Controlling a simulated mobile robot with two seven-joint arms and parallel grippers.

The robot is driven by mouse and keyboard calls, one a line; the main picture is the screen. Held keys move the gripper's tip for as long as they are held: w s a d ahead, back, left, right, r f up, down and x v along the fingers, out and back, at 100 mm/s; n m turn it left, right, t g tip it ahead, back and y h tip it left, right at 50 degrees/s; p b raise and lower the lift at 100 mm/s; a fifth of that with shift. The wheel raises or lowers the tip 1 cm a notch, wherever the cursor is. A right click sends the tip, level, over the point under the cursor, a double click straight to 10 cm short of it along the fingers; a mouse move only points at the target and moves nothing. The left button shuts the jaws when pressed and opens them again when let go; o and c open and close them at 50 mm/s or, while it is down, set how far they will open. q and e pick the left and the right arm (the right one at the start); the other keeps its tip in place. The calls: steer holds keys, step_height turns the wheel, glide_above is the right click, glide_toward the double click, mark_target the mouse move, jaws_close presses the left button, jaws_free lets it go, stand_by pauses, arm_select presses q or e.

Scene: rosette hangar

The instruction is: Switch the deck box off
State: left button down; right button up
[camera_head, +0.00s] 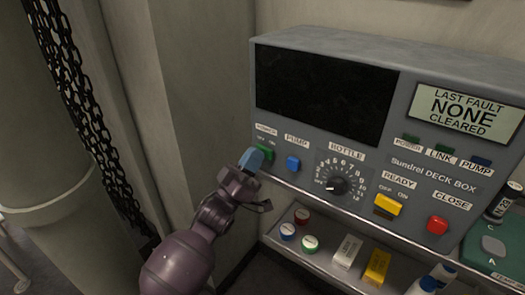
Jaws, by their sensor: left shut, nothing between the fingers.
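The grey deck box (448,180) fills the right half of the view, with a dark blank screen (320,95) and a panel reading "LAST FAULT NONE CLEARED" (463,112). The green POWER switch (266,153) sits at the left end of its control row, under an OFF/ON label. My left gripper (252,158) is shut and empty, its blue tip right beside the POWER switch and partly covering it. I cannot tell whether they touch. The small POWER lamp (411,137) at the right looks dark green. My right gripper is not in view.
Along the row are a blue PUMP switch (293,163), a BOTTLE dial (338,185), a yellow READY switch (387,205) and a red CLOSE button (437,225). A shelf (325,262) below holds round caps and small boxes. A black chain (80,90) hangs at the left.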

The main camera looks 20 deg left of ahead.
arm_select(q)
steer(key=shift+d, duration=0.1)
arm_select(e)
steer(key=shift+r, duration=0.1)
arm_select(q)
steer(key=shift+s, duration=0.5)
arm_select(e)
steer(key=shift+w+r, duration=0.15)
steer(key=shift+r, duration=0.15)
arm_select(q)
steer(key=s+p, duration=0.1)
steer(key=s, duration=0.1)
steer(key=s+a+p, duration=0.1)
steer(key=s, duration=0.2)
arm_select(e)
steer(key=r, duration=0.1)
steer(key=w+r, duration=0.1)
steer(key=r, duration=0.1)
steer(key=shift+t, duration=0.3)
arm_select(q)
steer(key=shift+w, duration=0.1)
